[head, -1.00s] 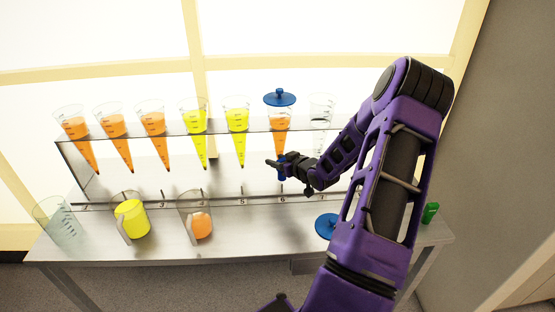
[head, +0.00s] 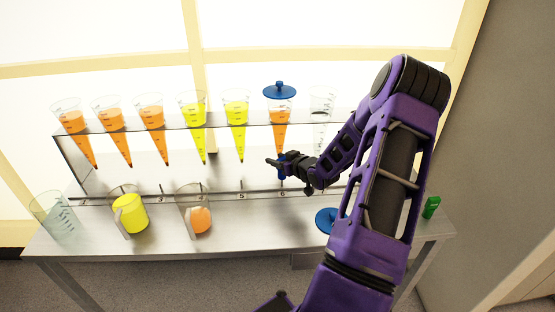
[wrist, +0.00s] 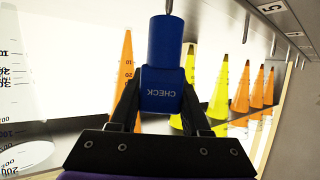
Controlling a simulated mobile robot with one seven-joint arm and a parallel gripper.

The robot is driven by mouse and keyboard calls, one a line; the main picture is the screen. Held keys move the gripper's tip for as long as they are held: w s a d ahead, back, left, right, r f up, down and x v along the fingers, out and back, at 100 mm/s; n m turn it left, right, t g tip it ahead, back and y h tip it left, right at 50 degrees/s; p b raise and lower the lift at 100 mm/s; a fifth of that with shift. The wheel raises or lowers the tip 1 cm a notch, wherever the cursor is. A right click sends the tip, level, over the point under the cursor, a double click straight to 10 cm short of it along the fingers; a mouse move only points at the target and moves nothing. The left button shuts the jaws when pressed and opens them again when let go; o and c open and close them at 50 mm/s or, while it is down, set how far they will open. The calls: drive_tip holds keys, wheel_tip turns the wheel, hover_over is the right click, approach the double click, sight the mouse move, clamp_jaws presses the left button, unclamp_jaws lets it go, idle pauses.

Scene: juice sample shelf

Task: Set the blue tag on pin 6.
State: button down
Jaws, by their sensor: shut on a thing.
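The blue tag (wrist: 165,60), marked CHECK, is held between the two fingers of my gripper (wrist: 160,100). In the head view my gripper (head: 281,164) is in front of the orange cone with the blue lid, above the rail. The tag shows there only as a small blue patch (head: 282,172). Pin 6 is below it, by the label 6 (head: 282,198); most of it is hidden. In the wrist view a thin metal pin (wrist: 168,6) lines up with the tag's far end. I cannot tell whether they touch.
The numbered rail (head: 215,196) runs along the shelf front. Cones of orange and yellow juice stand in the rack (head: 215,123). Jugs of yellow (head: 130,213) and orange (head: 200,219) stand left on the table. A blue lid (head: 325,219) and green object (head: 431,207) are at right.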

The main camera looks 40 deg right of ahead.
drive_tip(key=shift+f+b, duration=1.3)
drive_tip(key=shift+f, duration=0.4)
idle(0.4)
drive_tip(key=shift+c, duration=1.5)
unclamp_jaws()
drive_tip(key=shift+s+r, duration=0.1)
drive_tip(key=p+v, duration=0.2)
drive_tip(key=v, duration=1.5)
drive_tip(key=shift+p, duration=0.35)
drive_tip(key=shift+r, duration=0.1)
